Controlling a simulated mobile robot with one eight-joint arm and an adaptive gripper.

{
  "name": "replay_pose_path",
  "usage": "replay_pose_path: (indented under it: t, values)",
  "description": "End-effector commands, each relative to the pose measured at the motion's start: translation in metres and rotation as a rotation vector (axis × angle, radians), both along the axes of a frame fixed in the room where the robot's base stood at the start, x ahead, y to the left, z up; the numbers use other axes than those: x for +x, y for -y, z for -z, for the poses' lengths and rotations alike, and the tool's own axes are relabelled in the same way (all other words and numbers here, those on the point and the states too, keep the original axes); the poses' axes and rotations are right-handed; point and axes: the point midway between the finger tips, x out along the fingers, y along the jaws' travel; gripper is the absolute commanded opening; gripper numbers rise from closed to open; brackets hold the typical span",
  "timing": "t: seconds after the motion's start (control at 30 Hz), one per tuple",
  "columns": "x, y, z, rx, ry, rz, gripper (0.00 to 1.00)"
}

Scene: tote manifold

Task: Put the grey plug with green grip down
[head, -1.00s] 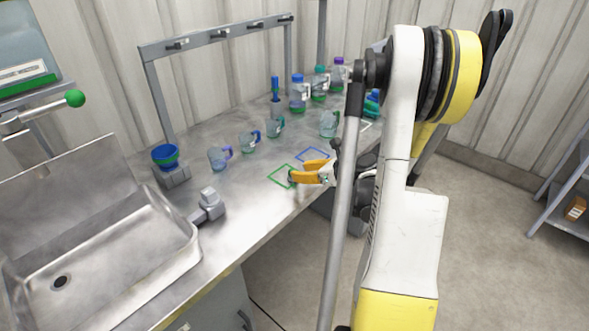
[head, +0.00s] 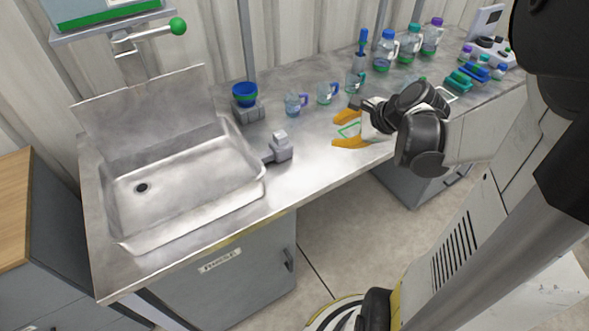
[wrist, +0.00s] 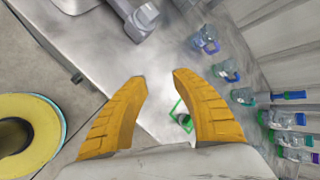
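My gripper (head: 342,130) is open above the counter, with its two orange fingers spread and nothing between the tips. It also shows open in the wrist view (wrist: 160,76). In the wrist view a small dark green shape (wrist: 186,121) lies at the green outline, beyond the fingers. It may be the grey plug with green grip, but it is too small to tell. I cannot make out the plug clearly in the head view.
A grey fitting (head: 281,148) stands by the sink (head: 190,185). Clear mugs (head: 295,105) and bottles (head: 385,50) line the back. The counter between the fitting and my gripper is clear.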

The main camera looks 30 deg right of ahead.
Motion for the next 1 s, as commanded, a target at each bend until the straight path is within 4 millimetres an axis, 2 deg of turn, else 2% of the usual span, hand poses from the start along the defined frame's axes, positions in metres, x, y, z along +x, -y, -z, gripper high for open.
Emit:
replay_pose_path:
  t: [0.03,0.2,0.3,0.4,0.5,0.6,1.0]
  values:
    - [-0.004,-0.035,-0.009,-0.127,-0.012,-0.146,0.33]
    - [-0.037,-0.119,-0.032,-0.61,-0.019,-0.678,0.33]
    - [-0.062,-0.154,-0.042,-0.876,-0.001,-0.979,0.33]
    - [-0.084,-0.176,-0.048,-1.097,0.024,-1.224,0.33]
    - [-0.098,-0.188,-0.052,-1.255,0.046,-1.393,0.33]
    - [-0.106,-0.194,-0.054,-1.342,0.061,-1.487,0.33]
    - [-0.108,-0.194,-0.055,-1.374,0.063,-1.516,0.33]
